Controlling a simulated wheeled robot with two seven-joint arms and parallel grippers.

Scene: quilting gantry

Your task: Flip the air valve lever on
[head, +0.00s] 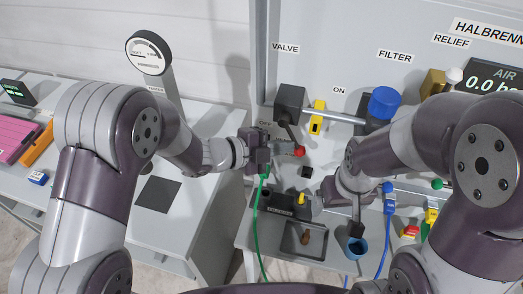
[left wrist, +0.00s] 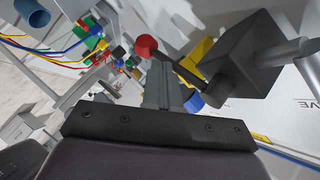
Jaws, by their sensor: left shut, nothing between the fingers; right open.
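The air valve is a dark grey block (head: 290,98) on the back panel under the VALVE label. Its lever runs down from the block to a red ball knob (head: 299,151). An ON label (head: 339,91) sits to the block's right and a partly covered OFF label (head: 265,124) below left. My left gripper (head: 283,149) is shut and empty, its fingertips close to the knob; contact is unclear. The left wrist view shows the knob (left wrist: 146,45) just beyond the fingers (left wrist: 163,85), with the valve block (left wrist: 255,58) to the right. My right gripper (head: 356,228) is open above a blue cup.
The AIR display (head: 497,80) reads 0.0. A pipe runs from the valve to a blue-capped filter (head: 384,103). A grey tray (head: 303,240), the blue cup (head: 357,248) and a green hose (head: 256,220) lie below. The left table (head: 200,125) has free room.

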